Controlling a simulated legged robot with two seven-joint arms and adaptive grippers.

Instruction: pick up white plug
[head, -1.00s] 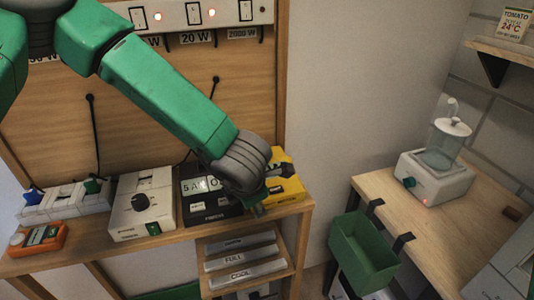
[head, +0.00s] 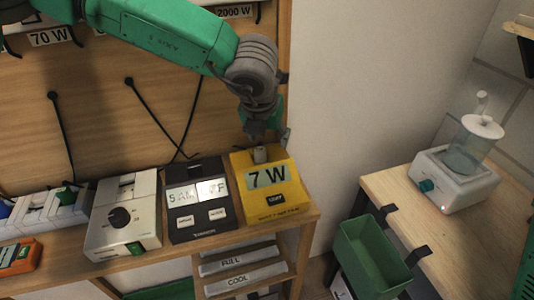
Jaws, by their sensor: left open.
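A small pale plug-like piece (head: 260,155) stands at the top of the yellow meter (head: 272,205), whose display reads 7 W; I take it for the white plug. My left gripper (head: 264,138) is open, pointing down just above and behind this piece. The fingers are small and dark here, and I cannot tell whether they touch it or stand around it. My right gripper is out of view.
A black timer (head: 202,229) and a white dial box (head: 119,240) stand left of the meter on the wooden shelf. A power strip (head: 38,222) is further left. Black cords hang on the back panel. A green bin (head: 366,262) hangs from the right table.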

